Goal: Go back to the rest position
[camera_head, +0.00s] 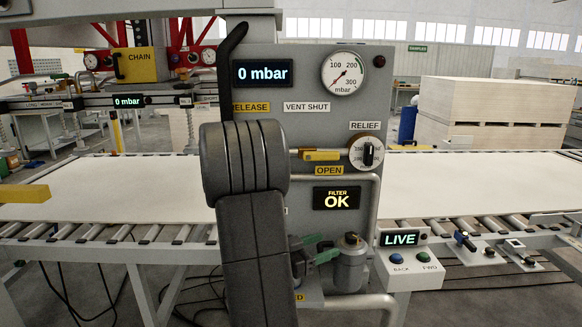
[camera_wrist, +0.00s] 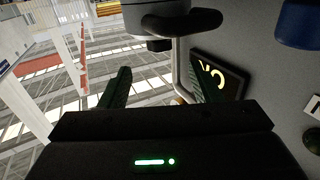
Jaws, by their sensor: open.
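My arm stands in front of the grey control panel (camera_head: 300,120) in the head view and hides part of its left side. My gripper (camera_head: 328,247) shows low at the panel, with its two green fingers beside the metal filter canister (camera_head: 350,270). In the wrist view my gripper (camera_wrist: 160,78) is open, with nothing between its fingers. The filter display (camera_head: 337,198) reads OK; it also shows behind the right finger in the wrist view (camera_wrist: 216,76).
The panel display (camera_head: 262,73) reads 0 mbar. A yellow lever (camera_head: 321,155) sits above an OPEN label. A grey pipe (camera_head: 372,220) runs beside the filter. A LIVE control box (camera_head: 402,258) stands right. A roller conveyor (camera_head: 480,222) carries a pale board (camera_head: 470,178).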

